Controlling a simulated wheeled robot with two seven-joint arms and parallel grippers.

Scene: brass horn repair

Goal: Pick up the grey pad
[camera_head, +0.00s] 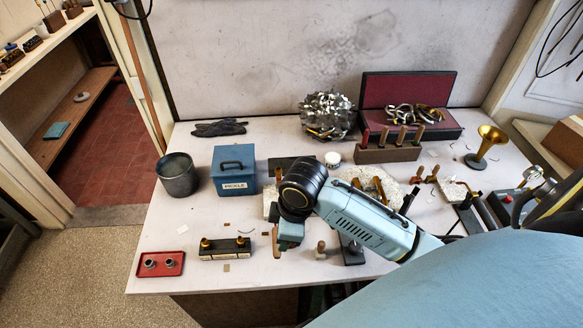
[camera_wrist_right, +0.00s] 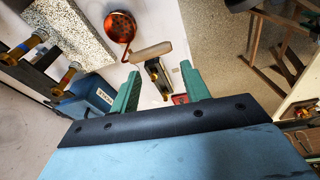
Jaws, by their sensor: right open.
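No thing shows clearly as the grey pad. A small flat grey-tan square (camera_head: 226,267) lies on the bench in front of the black block with brass knobs (camera_head: 225,248), but I cannot tell if it is the pad. My right gripper (camera_head: 290,238) hangs over the front middle of the bench, pointing down, its fingertips partly hidden in the head view. In the right wrist view its two green fingers (camera_wrist_right: 161,70) are spread apart with nothing held between them. The block (camera_wrist_right: 155,76) shows beyond the gap. My left gripper is not in view.
A red tray (camera_head: 160,264) with two small cups lies at the bench's front left. A blue PICKLE box (camera_head: 234,170) and a grey pot (camera_head: 177,175) stand behind. A copper strainer (camera_wrist_right: 120,27) with a wooden handle lies near the gripper. The left front bench has bare patches.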

